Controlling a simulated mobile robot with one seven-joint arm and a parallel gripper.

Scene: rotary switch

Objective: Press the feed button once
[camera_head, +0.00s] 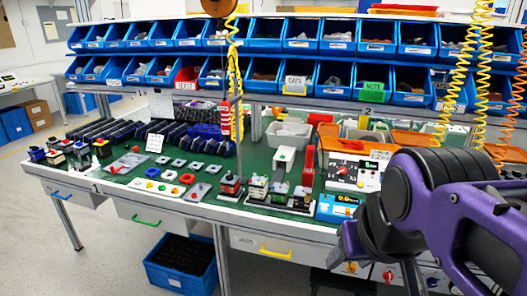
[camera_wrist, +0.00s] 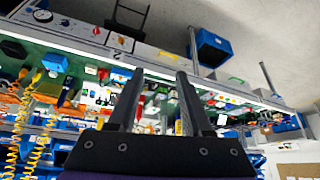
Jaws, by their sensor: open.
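No label reading "feed" is legible, so I cannot tell which control is the feed button. A white control box (camera_head: 352,174) with a red knob and small dark controls stands on the right of the green bench. A front panel below the bench edge carries a yellow control (camera_head: 351,267) and a red control (camera_head: 388,277); my arm partly hides this area. In the wrist view, a panel (camera_wrist: 80,30) with a dial and a red control lies at upper left. My gripper (camera_wrist: 157,77) is open and empty, its two dark fingers apart, with the bench beyond them.
The green bench (camera_head: 226,200) holds several small fixtures, coloured parts and trays. Blue bins (camera_head: 330,35) line the shelves behind. Yellow coiled hoses (camera_head: 465,70) hang at right near my arm. A blue crate (camera_head: 182,262) sits under the bench. Floor at left is clear.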

